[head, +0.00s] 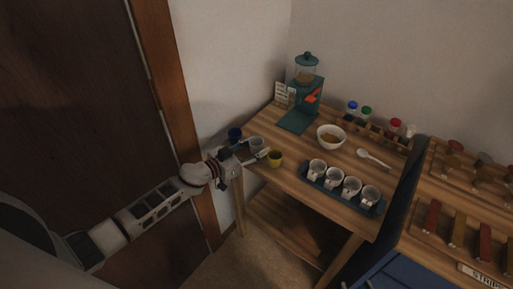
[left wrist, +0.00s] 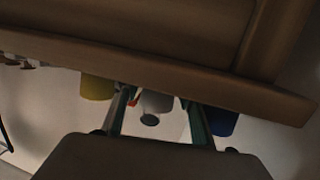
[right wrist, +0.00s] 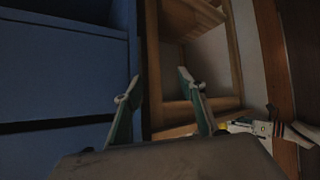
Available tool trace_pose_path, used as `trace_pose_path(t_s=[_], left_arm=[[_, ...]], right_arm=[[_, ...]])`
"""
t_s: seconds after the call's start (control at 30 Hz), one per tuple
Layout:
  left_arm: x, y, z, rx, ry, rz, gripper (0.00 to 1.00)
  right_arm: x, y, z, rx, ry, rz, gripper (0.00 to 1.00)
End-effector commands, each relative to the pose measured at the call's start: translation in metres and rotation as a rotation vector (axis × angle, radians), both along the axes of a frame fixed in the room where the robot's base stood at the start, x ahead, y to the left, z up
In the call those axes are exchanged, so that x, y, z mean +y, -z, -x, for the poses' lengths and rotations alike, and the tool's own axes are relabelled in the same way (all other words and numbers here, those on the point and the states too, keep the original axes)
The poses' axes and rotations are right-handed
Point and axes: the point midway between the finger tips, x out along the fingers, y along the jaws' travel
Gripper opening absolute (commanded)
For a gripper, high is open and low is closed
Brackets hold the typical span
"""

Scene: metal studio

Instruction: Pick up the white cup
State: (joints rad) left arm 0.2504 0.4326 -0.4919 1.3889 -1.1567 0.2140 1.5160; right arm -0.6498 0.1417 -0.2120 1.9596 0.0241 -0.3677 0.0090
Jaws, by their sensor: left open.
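The white cup (head: 257,144) stands near the left end of the wooden table, between a blue cup (head: 235,134) and a yellow cup (head: 275,158). My left gripper (head: 245,154) is at the table's left edge, close to these cups. In the left wrist view the white cup (left wrist: 157,106) shows between the open fingers (left wrist: 160,115), with the yellow cup (left wrist: 97,87) and the blue cup (left wrist: 223,122) outside them. I cannot tell whether the fingers touch it. My right gripper (right wrist: 158,90) is open and empty in the right wrist view.
Several white mugs stand on a dark tray (head: 327,188) at the front. A bowl (head: 331,137), a spoon (head: 374,158), a green dispenser (head: 302,97) and a jar rack (head: 376,131) are behind. A blue cabinet (right wrist: 65,75) is beside my right gripper.

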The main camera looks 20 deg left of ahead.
Motion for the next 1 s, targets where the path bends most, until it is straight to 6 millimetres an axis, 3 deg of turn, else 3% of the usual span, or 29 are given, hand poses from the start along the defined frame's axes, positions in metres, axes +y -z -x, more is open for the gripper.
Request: trace_pose_path(t_s=[0.23,0.27,0.33,0.77,1.0], left_arm=[[-0.001,0.0,-0.002,0.0,0.0,0.0,0.41],[-0.001,0.0,-0.002,0.0,0.0,0.0,0.38],[-0.001,0.0,-0.002,0.0,0.0,0.0,0.2],[-0.001,-0.002,-0.002,-0.001,0.0,0.0,0.2],[0.005,-0.019,-0.005,-0.004,0.0,0.0,0.2]], right_arm=[[0.0,0.0,0.0,-0.001,0.0,0.0,0.4],[0.0,0.0,0.0,-0.001,0.0,-0.001,0.4],[0.0,-0.001,-0.001,-0.002,0.0,-0.001,0.4],[0.001,-0.005,-0.002,-0.006,0.002,-0.004,0.4],[0.002,-0.021,-0.005,-0.014,0.001,-0.004,0.4]])
